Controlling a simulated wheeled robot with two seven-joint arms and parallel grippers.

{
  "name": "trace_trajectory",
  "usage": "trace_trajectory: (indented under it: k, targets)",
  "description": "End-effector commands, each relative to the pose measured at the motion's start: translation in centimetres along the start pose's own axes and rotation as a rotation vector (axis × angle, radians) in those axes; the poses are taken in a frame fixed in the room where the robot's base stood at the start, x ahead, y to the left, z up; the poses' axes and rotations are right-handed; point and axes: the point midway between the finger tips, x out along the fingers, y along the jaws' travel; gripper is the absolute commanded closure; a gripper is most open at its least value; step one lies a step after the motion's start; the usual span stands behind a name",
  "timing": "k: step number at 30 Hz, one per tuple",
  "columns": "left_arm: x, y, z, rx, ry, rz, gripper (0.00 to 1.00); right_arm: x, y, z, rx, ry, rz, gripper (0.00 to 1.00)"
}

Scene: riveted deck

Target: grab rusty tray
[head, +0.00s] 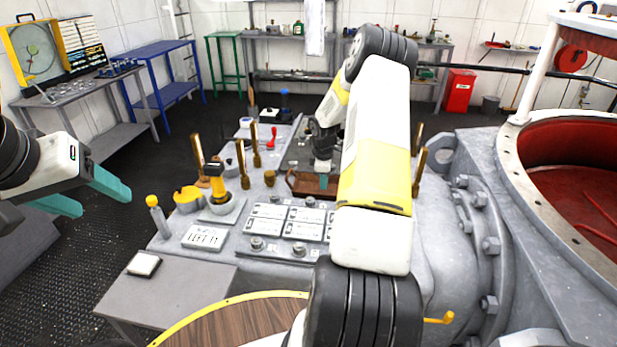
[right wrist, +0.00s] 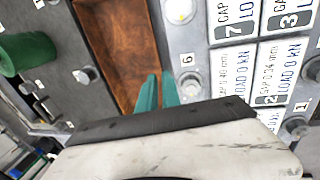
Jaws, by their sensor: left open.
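The rusty tray (head: 309,184) is a brown, open, shallow box on the grey deck, partly hidden behind my right arm in the head view. In the right wrist view the tray (right wrist: 122,45) fills the upper middle, and its inside looks empty. My right gripper (right wrist: 159,78) is at the tray's near right corner, its teal fingers close together with the tray's wall between them. It looks shut on that wall. In the head view my right gripper (head: 322,168) is small and partly hidden. My left gripper (head: 88,195) is open and empty at the far left, away from the deck.
White label plates (head: 285,220) and bolts lie just in front of the tray. Brass posts (head: 243,165), a yellow-black tool (head: 216,183) and a red item (head: 271,139) stand to the left. A green cylinder (right wrist: 28,54) is left of the tray. A large flanged housing (head: 470,220) rises at right.

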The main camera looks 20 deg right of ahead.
Motion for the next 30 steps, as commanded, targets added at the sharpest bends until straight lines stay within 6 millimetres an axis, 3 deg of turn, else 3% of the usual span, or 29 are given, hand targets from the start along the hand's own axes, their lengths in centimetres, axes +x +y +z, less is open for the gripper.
trace_trajectory:
  k: [16, 26, 27, 30]
  targets:
    - [0.0, 0.0, 0.0, 0.000, 0.000, 0.000, 0.39, 7.0, -0.2, 0.9, -0.001, 0.000, -0.002, 0.92]
    - [0.0, 0.0, 0.0, 0.000, 0.000, 0.000, 0.39, 7.7, -0.2, 0.9, -0.001, 0.000, -0.001, 0.92]
    - [0.0, 0.0, 0.0, 0.000, 0.000, 0.000, 0.39, 7.7, -0.2, 0.9, -0.001, 0.000, -0.001, 1.00]
    - [0.0, 0.0, 0.0, 0.000, 0.000, 0.000, 0.39, 7.7, -0.2, 0.9, -0.001, 0.000, -0.001, 1.00]
